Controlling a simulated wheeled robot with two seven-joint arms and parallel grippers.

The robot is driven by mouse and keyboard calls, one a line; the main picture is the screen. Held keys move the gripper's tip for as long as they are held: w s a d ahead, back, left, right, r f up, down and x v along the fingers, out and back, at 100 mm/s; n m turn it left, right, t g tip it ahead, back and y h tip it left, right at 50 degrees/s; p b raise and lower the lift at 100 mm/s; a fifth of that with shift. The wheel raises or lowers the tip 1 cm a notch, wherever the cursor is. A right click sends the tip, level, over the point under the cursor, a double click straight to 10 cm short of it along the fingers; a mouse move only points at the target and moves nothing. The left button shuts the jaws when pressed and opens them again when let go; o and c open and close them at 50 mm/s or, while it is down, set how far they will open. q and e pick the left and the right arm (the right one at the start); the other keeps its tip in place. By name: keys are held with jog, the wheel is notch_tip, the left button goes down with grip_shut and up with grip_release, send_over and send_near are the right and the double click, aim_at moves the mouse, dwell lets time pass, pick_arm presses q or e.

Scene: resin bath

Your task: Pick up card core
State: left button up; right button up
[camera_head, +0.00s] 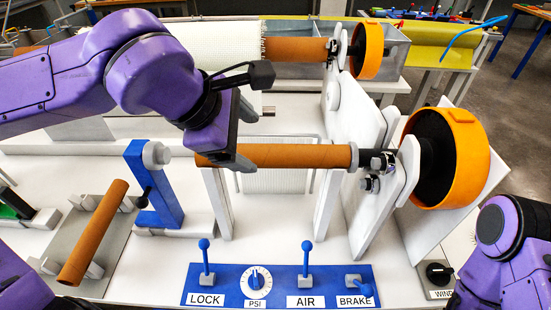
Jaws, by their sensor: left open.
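A brown card core (300,155) lies level on the shaft at mid-picture, between a blue post (160,195) on the left and a white stand with an orange-rimmed wheel (470,160) on the right. Its left end is free of the post. My left gripper (232,163) points down over this core near its left end, with the jaws open; its fingers partly hide the core, and I cannot tell whether they touch it. Another bare card core (94,232) rests tilted in a grey cradle at the lower left. My right arm shows at the lower right edge, its gripper out of view.
A blue panel (325,270) with LOCK, AIR and BRAKE levers and a PSI dial stands at the front. Behind, a third brown core (293,49) bears white mesh beside another orange wheel (368,50). White table (270,225) is clear between panel and shaft.

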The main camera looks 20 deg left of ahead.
aim_at(268, 152)
pick_arm(q)
jog(key=x, duration=0.5)
jog(key=p+x, duration=0.1)
jog(key=x, duration=0.4)
jog(key=shift+w, duration=0.5)
jog(key=shift+s+a+r, duration=0.1)
jog(key=shift+s, duration=0.05)
jog(key=c, duration=1.2)
